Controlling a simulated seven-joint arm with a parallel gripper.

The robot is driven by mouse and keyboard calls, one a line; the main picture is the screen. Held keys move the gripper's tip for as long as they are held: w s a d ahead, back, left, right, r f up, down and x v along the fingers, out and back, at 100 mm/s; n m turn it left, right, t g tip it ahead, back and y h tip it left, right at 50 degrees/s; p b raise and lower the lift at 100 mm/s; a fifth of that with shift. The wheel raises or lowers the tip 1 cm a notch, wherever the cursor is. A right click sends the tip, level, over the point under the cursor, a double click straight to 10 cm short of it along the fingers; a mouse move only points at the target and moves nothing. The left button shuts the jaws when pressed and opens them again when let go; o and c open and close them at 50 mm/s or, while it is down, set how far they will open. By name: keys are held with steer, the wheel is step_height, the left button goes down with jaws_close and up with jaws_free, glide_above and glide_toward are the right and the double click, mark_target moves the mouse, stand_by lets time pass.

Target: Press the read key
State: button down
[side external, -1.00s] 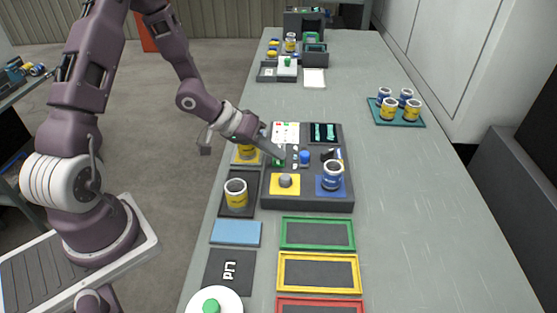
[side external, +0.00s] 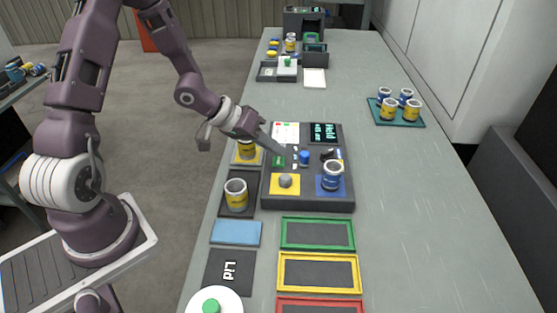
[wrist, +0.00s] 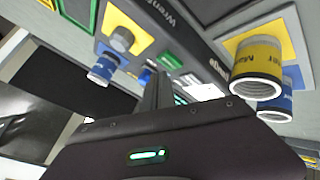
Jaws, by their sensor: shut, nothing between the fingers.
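A dark control panel (side external: 310,204) stands on the bench in the side view. It carries a green key (side external: 279,161), a blue round knob (side external: 304,157), a grey knob on a yellow square (side external: 285,181), and a lit display (side external: 324,133) with a word and smaller lines. I cannot read a "read" label on any key. My gripper (side external: 278,150) is shut and empty, its tip just above and behind the green key; contact cannot be told. In the wrist view the shut fingers (wrist: 158,88) reach over the panel, hiding part of it.
A blue-labelled can (side external: 333,176) stands on the panel's right. Several cans sit on a teal tray (side external: 401,120) at right. Coloured frames (side external: 318,219) lie in front. The bench right of the panel is clear.

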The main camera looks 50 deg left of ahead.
mark_target(274, 161)
steer(key=shift+r, duration=0.1)
steer(key=shift+r, duration=2.4)
steer(key=s+a+r+y, duration=0.4)
steer(key=s+r+y, duration=0.5)
steer(key=r, duration=0.3)
steer(key=s+d+r+m+g+h, duration=0.1)
steer(key=s+d, duration=0.3)
steer(key=s, duration=0.4)
steer(key=s+d+r+m+g+h, duration=0.1)
steer(key=s+d+r+h, duration=0.1)
steer(key=s+d, duration=0.3)
steer(key=s+h, duration=0.1)
steer(key=s, duration=0.2)
steer(key=shift+s+d, duration=0.15)
steer(key=shift+d, duration=0.1)
